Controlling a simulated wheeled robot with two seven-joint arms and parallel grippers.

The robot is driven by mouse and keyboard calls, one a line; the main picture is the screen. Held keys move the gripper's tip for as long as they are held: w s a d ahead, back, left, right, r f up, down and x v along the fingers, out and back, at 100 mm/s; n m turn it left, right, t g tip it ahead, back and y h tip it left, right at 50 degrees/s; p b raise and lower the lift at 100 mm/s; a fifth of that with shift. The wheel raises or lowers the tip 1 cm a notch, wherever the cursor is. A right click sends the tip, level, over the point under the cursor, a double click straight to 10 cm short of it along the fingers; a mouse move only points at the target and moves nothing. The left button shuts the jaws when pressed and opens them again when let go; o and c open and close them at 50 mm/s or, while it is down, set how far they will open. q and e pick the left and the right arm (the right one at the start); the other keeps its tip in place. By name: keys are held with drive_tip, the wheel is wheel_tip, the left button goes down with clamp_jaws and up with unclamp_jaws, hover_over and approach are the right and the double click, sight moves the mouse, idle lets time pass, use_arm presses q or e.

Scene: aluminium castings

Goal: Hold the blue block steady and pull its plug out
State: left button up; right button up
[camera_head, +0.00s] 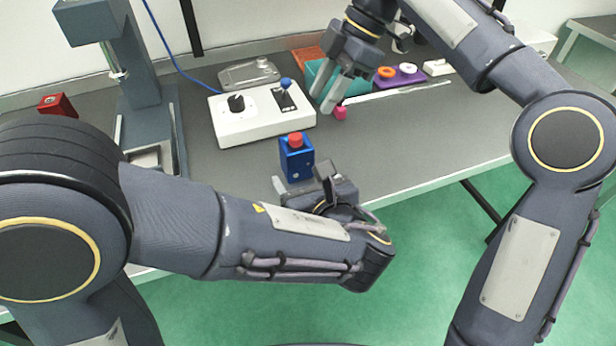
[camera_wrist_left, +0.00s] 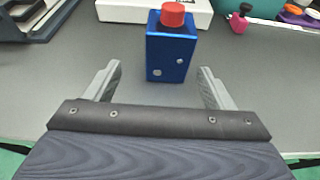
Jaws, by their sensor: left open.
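The blue block (camera_head: 297,161) stands upright on the grey table, and its red plug (camera_head: 295,139) sits in its top. My left gripper (camera_head: 301,178) is open just in front of the block. In the left wrist view the block (camera_wrist_left: 171,55) with the red plug (camera_wrist_left: 173,14) stands beyond and between the two spread fingers (camera_wrist_left: 158,82), with nothing between them. My right gripper (camera_head: 331,94) is up and to the right of the block, above the table; its fingers look apart and hold nothing that I can see.
A white control box (camera_head: 262,117) with a black knob and blue-topped lever stands behind the block. A teal bin (camera_head: 352,82), a purple holder (camera_head: 400,77) and a dark machine (camera_head: 140,80) stand farther off.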

sight(301, 167)
use_arm(q)
drive_tip(key=shift+w+d+f, duration=0.1)
drive_tip(key=shift+d, duration=0.3)
drive_tip(key=shift+w, duration=0.25)
drive_tip(key=x, duration=0.7)
drive_tip(key=shift+w, duration=0.15)
